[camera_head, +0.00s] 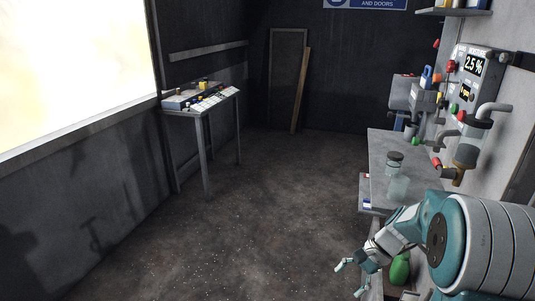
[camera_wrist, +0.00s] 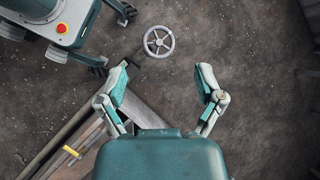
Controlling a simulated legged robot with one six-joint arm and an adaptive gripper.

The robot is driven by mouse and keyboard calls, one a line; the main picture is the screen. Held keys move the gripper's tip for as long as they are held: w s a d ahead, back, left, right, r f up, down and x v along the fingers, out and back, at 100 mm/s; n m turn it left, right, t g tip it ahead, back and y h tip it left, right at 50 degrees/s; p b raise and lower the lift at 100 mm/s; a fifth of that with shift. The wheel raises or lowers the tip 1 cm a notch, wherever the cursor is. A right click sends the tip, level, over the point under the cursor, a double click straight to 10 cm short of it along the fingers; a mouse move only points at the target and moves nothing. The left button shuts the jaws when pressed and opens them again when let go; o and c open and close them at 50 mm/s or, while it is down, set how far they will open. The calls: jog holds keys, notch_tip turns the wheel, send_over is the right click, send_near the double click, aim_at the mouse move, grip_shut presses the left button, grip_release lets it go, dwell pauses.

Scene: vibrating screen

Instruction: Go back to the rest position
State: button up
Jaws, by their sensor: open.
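My gripper (camera_head: 350,279) shows at the lower right of the head view, at the end of my teal and grey arm. In the wrist view my gripper (camera_wrist: 164,82) has its two fingers spread wide apart. Nothing is between the fingertips. The wrist camera looks down at the dark floor (camera_wrist: 250,75).
A grey bench (camera_head: 385,148) along the right wall holds a glass jar (camera_head: 394,162). A gauge panel and valves hang above it. A green object (camera_head: 399,270) sits low beside my arm. A handwheel (camera_wrist: 158,41) lies beyond my fingers. A control desk (camera_head: 200,104) stands left; mid-floor is clear.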

jog(key=s+a+r+n+t+h, duration=0.2)
jog(key=s+r+n, duration=0.3)
jog(key=s+r, duration=0.3)
jog(key=s+a+r+n+t+h, duration=0.3)
jog(key=s+r+n+t+h, duration=0.2)
jog(key=s, duration=0.7)
notch_tip(320, 180, up, 3)
jog(key=shift+f+n, duration=0.15)
jog(key=shift+n, duration=0.25)
